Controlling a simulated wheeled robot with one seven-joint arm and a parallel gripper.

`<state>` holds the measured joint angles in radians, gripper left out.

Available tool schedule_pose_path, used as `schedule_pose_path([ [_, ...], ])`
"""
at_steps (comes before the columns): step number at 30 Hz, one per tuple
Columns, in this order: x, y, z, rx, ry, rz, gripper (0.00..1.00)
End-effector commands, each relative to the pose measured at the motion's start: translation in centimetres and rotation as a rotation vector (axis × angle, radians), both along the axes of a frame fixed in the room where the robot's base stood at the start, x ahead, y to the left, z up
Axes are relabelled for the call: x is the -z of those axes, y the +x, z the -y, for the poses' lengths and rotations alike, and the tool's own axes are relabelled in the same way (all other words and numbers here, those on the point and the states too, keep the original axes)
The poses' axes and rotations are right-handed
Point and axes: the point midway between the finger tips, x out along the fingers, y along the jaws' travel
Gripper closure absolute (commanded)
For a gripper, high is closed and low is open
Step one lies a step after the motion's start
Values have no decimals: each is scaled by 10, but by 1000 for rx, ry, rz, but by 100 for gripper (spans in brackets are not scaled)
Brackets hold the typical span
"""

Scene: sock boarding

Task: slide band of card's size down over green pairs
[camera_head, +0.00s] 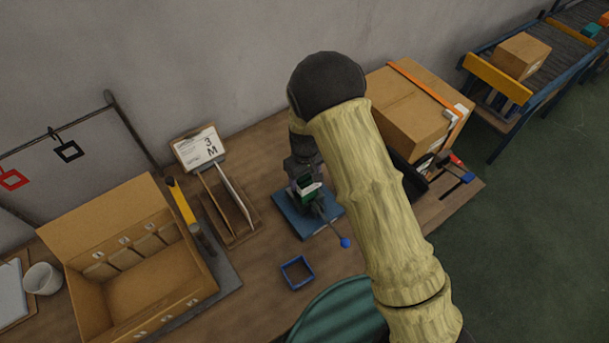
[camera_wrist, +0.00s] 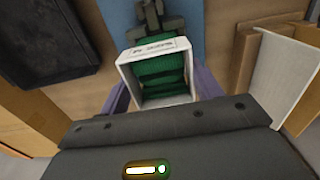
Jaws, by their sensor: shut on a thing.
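A white square band (camera_wrist: 153,49) with small print on its edge is between the fingers of my gripper (camera_wrist: 163,92), which is shut on it. Green pairs (camera_wrist: 162,78) show through the band's opening, and more green shows beyond its printed edge. I cannot tell how far down around them the band sits. In the head view the green pairs (camera_head: 307,193) stand in a clamp on a blue base (camera_head: 290,214), partly hidden by my gripper (camera_head: 306,181). The card (camera_head: 199,148) reads "3" and "M" on a clipboard left of the clamp.
A blue square band (camera_head: 297,272) lies on the table in front. Red (camera_head: 12,179) and black (camera_head: 68,150) bands hang on a rack at left. An open carton (camera_head: 122,226) stands left, a strapped box (camera_head: 408,117) right. The clamp's blue-knobbed lever (camera_head: 345,242) sticks out frontward.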

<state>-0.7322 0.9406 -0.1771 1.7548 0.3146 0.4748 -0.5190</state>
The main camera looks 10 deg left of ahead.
Motion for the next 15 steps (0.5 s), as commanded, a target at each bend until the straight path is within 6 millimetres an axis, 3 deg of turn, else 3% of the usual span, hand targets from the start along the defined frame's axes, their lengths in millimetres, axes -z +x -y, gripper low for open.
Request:
schedule_pose_path([
  [15, 22, 0, 0, 1, 1, 0, 56],
])
